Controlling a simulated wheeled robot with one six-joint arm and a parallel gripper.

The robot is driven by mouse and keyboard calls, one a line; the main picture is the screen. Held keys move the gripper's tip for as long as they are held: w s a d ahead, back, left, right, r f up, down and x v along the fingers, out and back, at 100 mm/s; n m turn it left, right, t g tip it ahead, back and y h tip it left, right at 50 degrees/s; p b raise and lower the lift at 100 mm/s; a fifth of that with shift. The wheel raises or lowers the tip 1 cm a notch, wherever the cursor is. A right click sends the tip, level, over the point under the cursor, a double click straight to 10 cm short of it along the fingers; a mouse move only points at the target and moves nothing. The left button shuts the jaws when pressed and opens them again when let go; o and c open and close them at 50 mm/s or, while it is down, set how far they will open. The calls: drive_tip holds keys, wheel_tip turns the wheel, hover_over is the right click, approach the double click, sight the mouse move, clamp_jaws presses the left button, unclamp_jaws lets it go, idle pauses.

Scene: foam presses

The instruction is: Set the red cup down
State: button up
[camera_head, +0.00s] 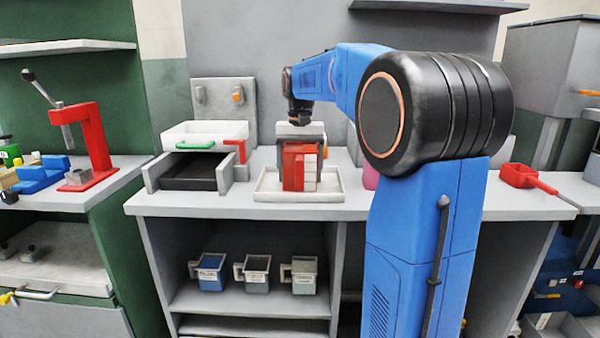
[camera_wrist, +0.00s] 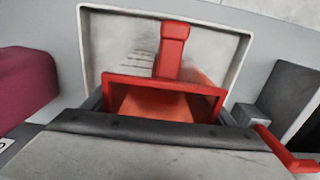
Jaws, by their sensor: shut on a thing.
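The red cup (camera_head: 294,168) is square, with a pale panel on its right side in the head view. My gripper (camera_head: 300,138) is above it, shut on it. The cup is over a shallow white tray (camera_head: 262,190) on the grey counter; I cannot tell whether its base touches the tray floor. In the wrist view the cup's red rim (camera_wrist: 215,98) and raised handle (camera_wrist: 173,50) show inside the outline of the white tray (camera_wrist: 85,40). My gripper (camera_wrist: 150,125) crosses the near side and hides part of the cup.
Left of the tray are a dark-bedded grey press (camera_head: 190,172) and a white bin (camera_head: 205,132). A pink object (camera_head: 370,177) stands right of the tray, partly behind my arm. A red scoop (camera_head: 520,176) lies far right. Three mugs (camera_head: 256,272) sit on the shelf below.

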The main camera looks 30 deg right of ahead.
drive_tip(key=shift+f, duration=0.1)
drive_tip(key=o, duration=1.1)
wheel_tip(320, 180, up, 12)
